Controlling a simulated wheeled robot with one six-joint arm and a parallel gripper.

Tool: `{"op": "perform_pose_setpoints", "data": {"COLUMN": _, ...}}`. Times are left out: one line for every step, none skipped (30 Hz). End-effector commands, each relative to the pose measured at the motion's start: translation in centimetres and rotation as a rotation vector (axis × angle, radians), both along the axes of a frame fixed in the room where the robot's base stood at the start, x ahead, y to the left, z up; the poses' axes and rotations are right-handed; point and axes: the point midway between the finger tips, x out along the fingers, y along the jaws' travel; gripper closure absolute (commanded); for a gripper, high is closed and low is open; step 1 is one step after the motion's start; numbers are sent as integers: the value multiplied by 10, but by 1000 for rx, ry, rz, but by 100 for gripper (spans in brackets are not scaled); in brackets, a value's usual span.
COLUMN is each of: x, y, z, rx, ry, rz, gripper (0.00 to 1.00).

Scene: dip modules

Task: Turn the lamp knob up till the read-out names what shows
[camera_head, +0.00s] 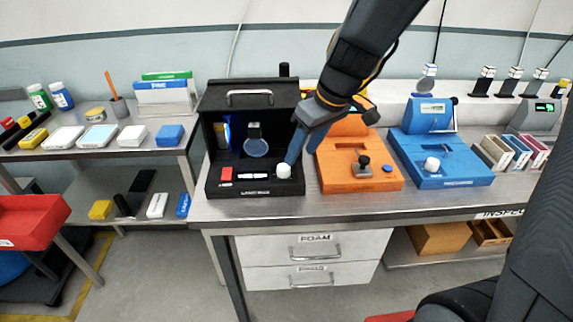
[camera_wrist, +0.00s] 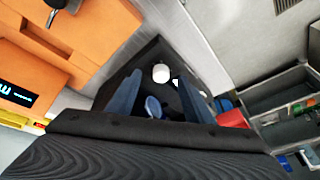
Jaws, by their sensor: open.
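The black lamp box (camera_head: 250,97) stands open-fronted at the left end of the steel bench. Its white round knob (camera_head: 283,171) sits at the front right of its base. The knob also shows in the wrist view (camera_wrist: 161,75), between and beyond the fingertips. My gripper (camera_head: 301,157) is open and empty, just above and to the right of the knob; I cannot tell whether it touches. A pale strip (camera_head: 253,175) lies on the box's base, its text too small to read. A round bluish glass piece (camera_head: 256,147) stands inside, with a blue glow (camera_head: 229,131) at left.
The orange module's lit read-out shows in the wrist view (camera_wrist: 18,93). Bare bench lies along the front edge.

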Motion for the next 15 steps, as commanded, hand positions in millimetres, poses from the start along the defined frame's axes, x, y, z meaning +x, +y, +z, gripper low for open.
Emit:
{"op": "perform_pose_setpoints", "data": {"x": 6, "y": 6, "z": 2, "rx": 7, "ry": -14, "rz": 28, "gripper": 53}}
{"op": "perform_pose_setpoints", "data": {"x": 8, "y": 8, "z": 3, "rx": 9, "ry": -21, "rz": 42, "gripper": 53}}
{"op": "perform_pose_setpoints", "data": {"x": 10, "y": 11, "z": 3, "rx": 13, "ry": -28, "rz": 56, "gripper": 53}}
{"op": "perform_pose_setpoints", "data": {"x": 12, "y": 13, "z": 3, "rx": 14, "ry": -32, "rz": 65, "gripper": 53}}
{"op": "perform_pose_setpoints", "data": {"x": 13, "y": 14, "z": 2, "rx": 14, "ry": -34, "rz": 71, "gripper": 53}}
{"op": "perform_pose_setpoints", "data": {"x": 14, "y": 16, "z": 0, "rx": 16, "ry": -35, "rz": 75, "gripper": 53}}
{"op": "perform_pose_setpoints", "data": {"x": 14, "y": 17, "z": -2, "rx": 15, "ry": -36, "rz": 77, "gripper": 53}}
{"op": "perform_pose_setpoints", "data": {"x": 15, "y": 18, "z": -5, "rx": 15, "ry": -36, "rz": 77, "gripper": 53}}
{"op": "perform_pose_setpoints", "data": {"x": 16, "y": 20, "z": -9, "rx": 15, "ry": -35, "rz": 77, "gripper": 53}}
{"op": "perform_pose_setpoints", "data": {"x": 16, "y": 21, "z": -13, "rx": 15, "ry": -33, "rz": 78, "gripper": 53}}
{"op": "perform_pose_setpoints", "data": {"x": 17, "y": 22, "z": -18, "rx": 15, "ry": -34, "rz": 77, "gripper": 53}}
{"op": "perform_pose_setpoints", "data": {"x": 19, "y": 24, "z": -23, "rx": 14, "ry": -33, "rz": 77, "gripper": 53}}
{"op": "perform_pose_setpoints", "data": {"x": 20, "y": 25, "z": -27, "rx": 15, "ry": -32, "rz": 77, "gripper": 53}}
{"op": "perform_pose_setpoints", "data": {"x": 21, "y": 26, "z": -31, "rx": 15, "ry": -34, "rz": 77, "gripper": 53}}
{"op": "perform_pose_setpoints", "data": {"x": 22, "y": 28, "z": -37, "rx": 14, "ry": -33, "rz": 76, "gripper": 53}}
